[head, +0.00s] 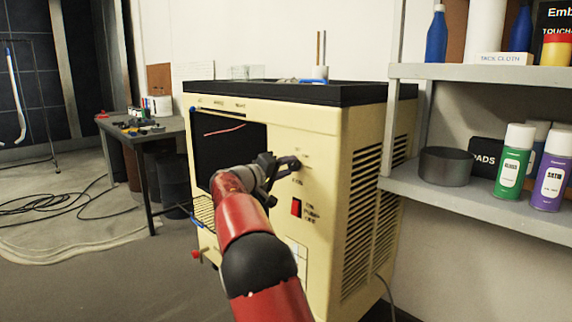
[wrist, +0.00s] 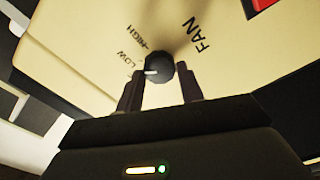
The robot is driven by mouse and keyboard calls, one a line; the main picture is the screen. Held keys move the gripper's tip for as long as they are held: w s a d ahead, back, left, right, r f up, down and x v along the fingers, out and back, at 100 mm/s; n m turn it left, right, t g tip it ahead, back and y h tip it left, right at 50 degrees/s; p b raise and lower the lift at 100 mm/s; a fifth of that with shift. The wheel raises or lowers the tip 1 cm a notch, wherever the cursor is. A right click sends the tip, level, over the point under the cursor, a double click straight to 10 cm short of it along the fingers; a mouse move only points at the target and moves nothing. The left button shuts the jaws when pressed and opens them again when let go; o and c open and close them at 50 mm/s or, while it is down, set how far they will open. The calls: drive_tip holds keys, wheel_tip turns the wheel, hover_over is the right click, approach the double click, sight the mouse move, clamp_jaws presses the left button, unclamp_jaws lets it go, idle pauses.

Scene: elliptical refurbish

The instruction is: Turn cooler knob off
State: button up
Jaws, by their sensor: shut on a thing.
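The cooler (head: 325,130) is a cream cabinet with a black top. Its black round fan knob (wrist: 157,68) sits between my fingertips in the wrist view, on a panel marked FAN, HIGH and LOW. A white pointer mark on the knob faces left, close to the LOW label. My gripper (wrist: 160,85) is shut on the knob. In the head view my gripper (head: 278,165) reaches the upper front panel from the left, and its fingers hide most of the knob.
A red switch (head: 296,208) is on the panel below the knob. A grey shelf (head: 480,202) with spray cans stands close on the right. A small table (head: 150,132) with tools is at the left. Cables (head: 70,205) lie on the floor at left.

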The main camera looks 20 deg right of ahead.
drive_tip(key=n+p, duration=0.1)
drive_tip(key=n, duration=0.2)
drive_tip(key=shift+a+r+n+p, duration=0.1)
drive_tip(key=shift+n+p, duration=1.25)
drive_tip(key=shift+n, duration=0.75)
drive_tip(key=shift+f, duration=0.2)
drive_tip(key=o, duration=1)
drive_tip(key=b+v, duration=0.1)
drive_tip(key=v, duration=0.6)
drive_tip(key=shift+s+a, duration=0.1)
drive_tip(key=shift+a, duration=0.25)
